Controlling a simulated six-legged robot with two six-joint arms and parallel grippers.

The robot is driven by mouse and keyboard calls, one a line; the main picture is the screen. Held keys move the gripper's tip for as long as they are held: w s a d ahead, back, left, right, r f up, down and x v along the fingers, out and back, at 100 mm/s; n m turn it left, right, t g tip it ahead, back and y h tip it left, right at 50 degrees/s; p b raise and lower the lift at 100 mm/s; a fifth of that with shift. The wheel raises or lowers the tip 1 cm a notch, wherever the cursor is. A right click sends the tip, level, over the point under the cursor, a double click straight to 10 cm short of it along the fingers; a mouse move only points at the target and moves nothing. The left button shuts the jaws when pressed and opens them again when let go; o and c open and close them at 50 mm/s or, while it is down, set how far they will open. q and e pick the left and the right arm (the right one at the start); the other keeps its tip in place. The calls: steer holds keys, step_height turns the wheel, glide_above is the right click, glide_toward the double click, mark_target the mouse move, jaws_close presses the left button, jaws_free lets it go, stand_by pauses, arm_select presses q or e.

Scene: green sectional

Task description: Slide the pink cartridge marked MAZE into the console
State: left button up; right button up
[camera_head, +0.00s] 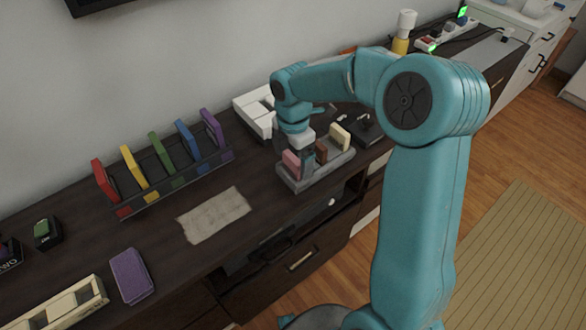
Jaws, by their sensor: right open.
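A pink cartridge (291,162) stands upright at the left end of a grey tray (318,178); its marking is too small to read. My right gripper (304,152) is open and points down over the tray's left part, just beside the pink cartridge's upper right. I cannot tell whether it touches the cartridge. A white blocky unit (250,107), possibly the console, sits against the wall behind my arm, partly hidden by it. My left gripper is not in view.
A brown cartridge (321,152) and a cream one (340,137) share the tray. A black device (364,129) lies to its right. A rack (172,178) of several coloured cases stands left, with a beige cloth (213,215) in front. A purple box (131,276) lies at front left.

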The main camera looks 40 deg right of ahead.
steer(key=shift+w+f, duration=0.1)
steer(key=shift+f, duration=0.15)
steer(key=shift+r, duration=0.1)
steer(key=c, duration=1.1)
